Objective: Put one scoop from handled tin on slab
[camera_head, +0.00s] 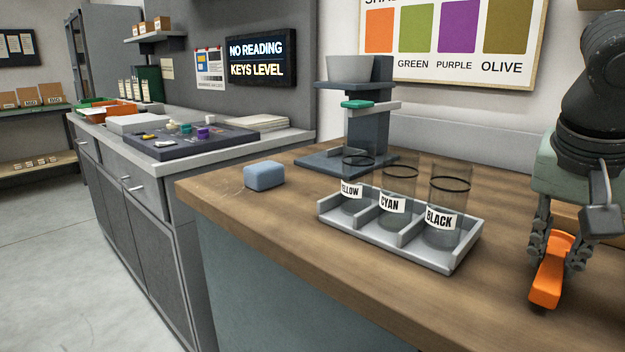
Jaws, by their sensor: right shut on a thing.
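My right gripper (556,266) is at the right edge of the wooden table, its fingers pointing down. It is shut on an orange elongated tool (547,285), which looks like a scoop or its handle; its far end is not clear. No handled tin can be made out. A dark flat board (225,146) with small coloured pieces lies on the grey counter at left; I cannot tell whether it is the slab. My left gripper is out of view.
A grey tray (422,257) holds clear cylinders labelled yellow, cyan and black. Behind it stands a dark stand (368,128) with a grey bowl (349,69) on top. A blue block (264,175) lies at the table's left. The wooden table (300,220) is bare at front.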

